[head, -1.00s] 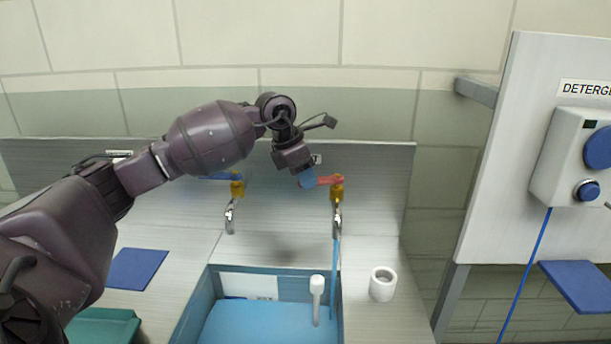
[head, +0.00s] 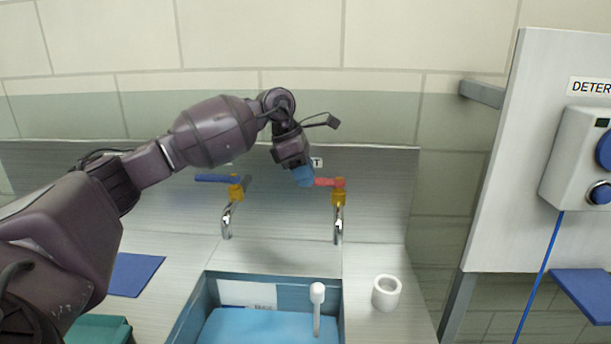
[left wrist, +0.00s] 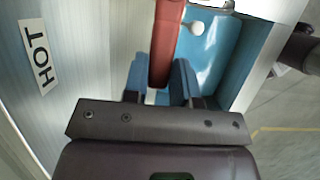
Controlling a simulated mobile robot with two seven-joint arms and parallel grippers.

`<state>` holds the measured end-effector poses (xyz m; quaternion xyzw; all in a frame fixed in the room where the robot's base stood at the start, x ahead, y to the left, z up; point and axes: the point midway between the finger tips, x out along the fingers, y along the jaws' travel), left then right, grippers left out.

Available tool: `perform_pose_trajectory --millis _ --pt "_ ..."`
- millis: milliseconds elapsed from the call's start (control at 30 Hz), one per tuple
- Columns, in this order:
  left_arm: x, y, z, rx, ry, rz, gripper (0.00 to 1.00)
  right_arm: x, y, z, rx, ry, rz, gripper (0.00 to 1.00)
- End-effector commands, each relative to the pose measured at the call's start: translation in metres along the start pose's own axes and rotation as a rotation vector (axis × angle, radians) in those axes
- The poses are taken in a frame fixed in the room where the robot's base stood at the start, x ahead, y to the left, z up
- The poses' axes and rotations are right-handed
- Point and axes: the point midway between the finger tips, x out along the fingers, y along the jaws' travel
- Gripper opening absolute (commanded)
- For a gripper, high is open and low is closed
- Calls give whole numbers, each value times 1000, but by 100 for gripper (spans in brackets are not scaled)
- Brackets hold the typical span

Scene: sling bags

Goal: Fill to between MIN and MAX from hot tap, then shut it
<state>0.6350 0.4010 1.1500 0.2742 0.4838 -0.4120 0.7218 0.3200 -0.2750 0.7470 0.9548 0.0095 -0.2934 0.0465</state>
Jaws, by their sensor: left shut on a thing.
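The hot tap has a red lever (head: 327,182) on a brass valve and a chrome spout (head: 338,226); no water stream shows below the spout now. My left gripper (head: 304,176) is shut on the red lever, which also shows between its blue fingers in the left wrist view (left wrist: 166,50). A HOT label (left wrist: 40,57) is on the panel beside it. The sink (head: 209,290) holds light blue water (head: 255,328). A white-topped upright piece (head: 317,293) stands in the sink. A label plate on the sink's back wall is too small to read for MIN or MAX. My right gripper is not in view.
A second tap with a blue lever (head: 217,179) stands to the left. A white cup-like ring (head: 386,292) sits on the counter right of the sink. A blue mat (head: 134,274) and green bin (head: 98,330) lie left. A detergent dispenser (head: 572,160) hangs at right.

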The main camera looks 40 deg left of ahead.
Motion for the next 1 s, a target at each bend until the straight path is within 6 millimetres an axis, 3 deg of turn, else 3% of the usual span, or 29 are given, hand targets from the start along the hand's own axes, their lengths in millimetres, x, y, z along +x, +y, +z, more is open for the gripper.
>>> perform_pose_trajectory --millis 33,67,233,633,1000 --pt "-3 1 1 6 -3 7 0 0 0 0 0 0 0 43" --pt "-3 1 1 6 -3 7 27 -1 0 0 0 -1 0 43" --pt "-3 1 1 4 -2 6 51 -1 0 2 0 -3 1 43" --pt "-11 1 0 2 -1 6 51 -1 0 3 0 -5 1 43" --pt "-74 1 1 2 -2 7 51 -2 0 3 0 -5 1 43"
